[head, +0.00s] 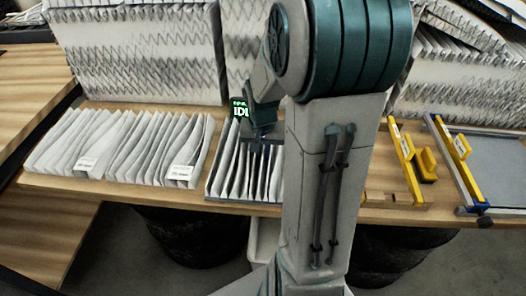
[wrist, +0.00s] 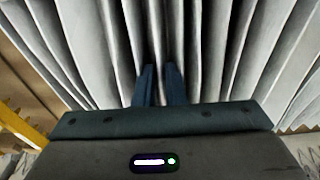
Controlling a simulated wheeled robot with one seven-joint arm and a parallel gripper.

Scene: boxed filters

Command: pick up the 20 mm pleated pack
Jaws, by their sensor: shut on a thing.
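Three white pleated packs lie in a row on the wooden bench. My gripper (head: 262,138) is over the right pack (head: 227,172), which is partly hidden behind my arm. In the wrist view my gripper's two dark fingers (wrist: 159,84) reach down among the pleats (wrist: 215,60), close together and shut on a pleat of this pack. The pack appears to rest on the bench. The left pack (head: 70,140) and the middle pack (head: 150,148) stand apart from my gripper, with small white labels too small to read. I cannot read a thickness on any pack.
Large boxed filters with zigzag faces (head: 140,55) stand along the back of the bench (head: 110,190). To the right are a yellow-handled tool (head: 405,160) and a blue and yellow frame (head: 458,165). Black round objects (head: 195,235) and a pale bin (head: 262,245) are below the bench.

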